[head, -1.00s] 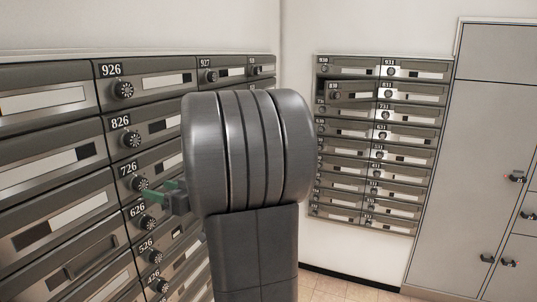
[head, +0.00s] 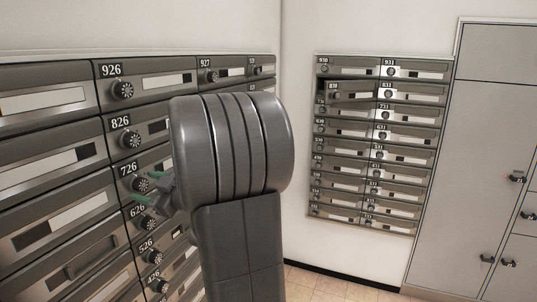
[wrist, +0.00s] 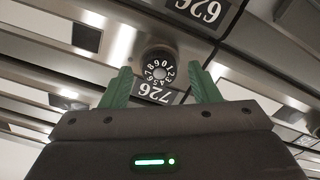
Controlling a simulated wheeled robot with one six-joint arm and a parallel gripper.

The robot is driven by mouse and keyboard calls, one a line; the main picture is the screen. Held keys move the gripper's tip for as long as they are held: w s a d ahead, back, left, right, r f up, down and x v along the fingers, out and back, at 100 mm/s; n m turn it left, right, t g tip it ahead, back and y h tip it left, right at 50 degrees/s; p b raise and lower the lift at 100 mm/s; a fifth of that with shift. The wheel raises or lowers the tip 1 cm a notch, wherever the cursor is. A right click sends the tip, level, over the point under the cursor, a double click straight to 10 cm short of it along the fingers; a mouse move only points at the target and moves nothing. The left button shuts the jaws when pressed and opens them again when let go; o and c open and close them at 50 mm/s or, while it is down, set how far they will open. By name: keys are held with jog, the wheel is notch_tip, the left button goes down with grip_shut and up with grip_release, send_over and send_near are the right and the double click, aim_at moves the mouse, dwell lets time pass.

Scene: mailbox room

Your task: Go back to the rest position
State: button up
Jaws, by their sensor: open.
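My gripper (head: 148,188) is near the left mailbox wall (head: 72,160), in front of the dials around boxes 726 and 626. In the wrist view my gripper (wrist: 163,88) shows two green fingers spread apart with nothing between them. A round black dial (wrist: 159,68) with white numbers lies beyond the fingertips, above the 726 label (wrist: 154,92) in that picture. Whether the fingers touch the mailbox front cannot be told. My arm hides part of the mailbox wall in the head view.
A second mailbox bank (head: 380,150) hangs on the back wall, with the door of box 830 (head: 350,93) standing out from it. Tall grey cabinets (head: 480,130) stand at the right. Open tiled floor (head: 330,288) shows between them and my arm.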

jog(key=n+b, duration=0.2)
jog(key=n, duration=0.2)
jog(key=shift+f+n+b, duration=0.15)
jog(key=shift+n+b, duration=0.15)
jog(key=shift+n, duration=0.1)
jog(key=n+b, duration=0.2)
jog(key=n, duration=0.2)
jog(key=shift+r, duration=0.2)
